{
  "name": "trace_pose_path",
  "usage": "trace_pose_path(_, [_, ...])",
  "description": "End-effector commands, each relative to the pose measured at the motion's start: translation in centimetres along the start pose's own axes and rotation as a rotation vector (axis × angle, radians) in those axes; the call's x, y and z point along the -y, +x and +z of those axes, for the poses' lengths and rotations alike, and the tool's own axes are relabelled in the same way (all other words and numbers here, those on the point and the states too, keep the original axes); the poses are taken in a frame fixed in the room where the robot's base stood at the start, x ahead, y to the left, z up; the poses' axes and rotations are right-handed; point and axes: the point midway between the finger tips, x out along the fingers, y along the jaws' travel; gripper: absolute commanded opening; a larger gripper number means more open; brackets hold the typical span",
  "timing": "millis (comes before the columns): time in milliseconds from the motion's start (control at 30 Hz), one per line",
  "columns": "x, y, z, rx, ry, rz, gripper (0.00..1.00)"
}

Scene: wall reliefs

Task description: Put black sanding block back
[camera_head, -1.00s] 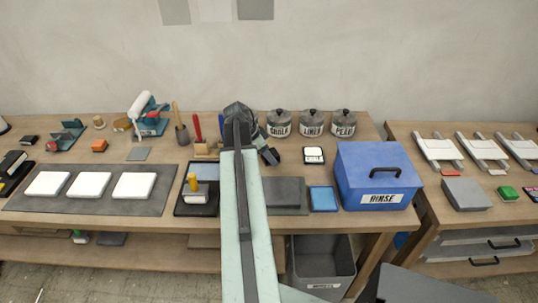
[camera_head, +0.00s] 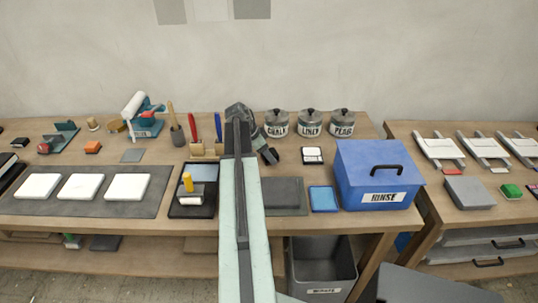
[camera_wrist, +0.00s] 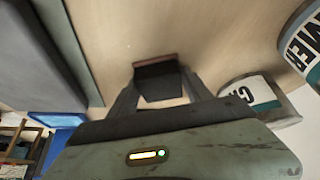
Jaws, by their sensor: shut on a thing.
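My gripper (camera_wrist: 160,88) is shut on the black sanding block (camera_wrist: 158,82), a dark block with a brownish strip along its far edge, in the wrist view. The block sits between both fingers over the wooden bench top; I cannot tell whether it touches the wood. In the head view my arm reaches over the bench, and the dark block (camera_head: 270,156) shows just right of its far end, in front of the jars. The arm hides part of the bench there.
Labelled jars (camera_head: 309,123) stand behind, close to my gripper. A white-topped dark pad (camera_head: 312,155), a grey slab (camera_head: 285,193), a blue tray (camera_head: 323,199) and a blue RINSE box (camera_head: 378,174) are to the right. Tools (camera_head: 192,127) stand left. A second bench (camera_head: 411,185) is at right.

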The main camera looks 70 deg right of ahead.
Motion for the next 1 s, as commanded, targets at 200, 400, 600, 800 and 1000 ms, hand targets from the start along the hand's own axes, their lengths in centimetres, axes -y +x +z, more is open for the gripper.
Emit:
trace_pose_path(200, [0.0, 0.2, 0.0, 0.0, 0.001, 0.0, 0.79])
trace_pose_path(400, [0.0, 0.2, -0.1, 0.0, 0.002, 0.001, 0.79])
trace_pose_path(600, [-0.1, -1.4, -0.4, 0.0, 0.002, 0.001, 0.79])
trace_pose_path(800, [-0.1, -5.6, -0.7, 0.0, 0.001, 0.001, 0.79])
trace_pose_path(1000, [-0.1, -10.4, -0.8, 0.0, 0.001, 0.001, 0.79])
